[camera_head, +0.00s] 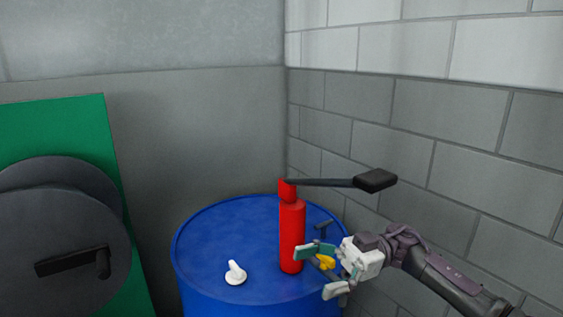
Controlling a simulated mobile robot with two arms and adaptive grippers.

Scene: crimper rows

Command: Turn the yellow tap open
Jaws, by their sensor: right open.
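The yellow tap (326,262) is a small yellow piece low beside the red cylinder, above the blue drum's top. My right gripper (322,271) reaches in from the right and is open. Its upper finger is just above the yellow tap and its lower finger is below it, so the tap shows between them in the picture. I cannot tell whether a finger touches it. The tap's base is partly hidden by the gripper. My left gripper is not in view.
A red cylinder (291,236) with a long black lever (335,183) stands on the blue drum (212,235), close to my right gripper. A white knob (235,272) sits on the drum's left. A dark round wheel (60,235) is on a green panel (55,130). A block wall (440,130) is at the right.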

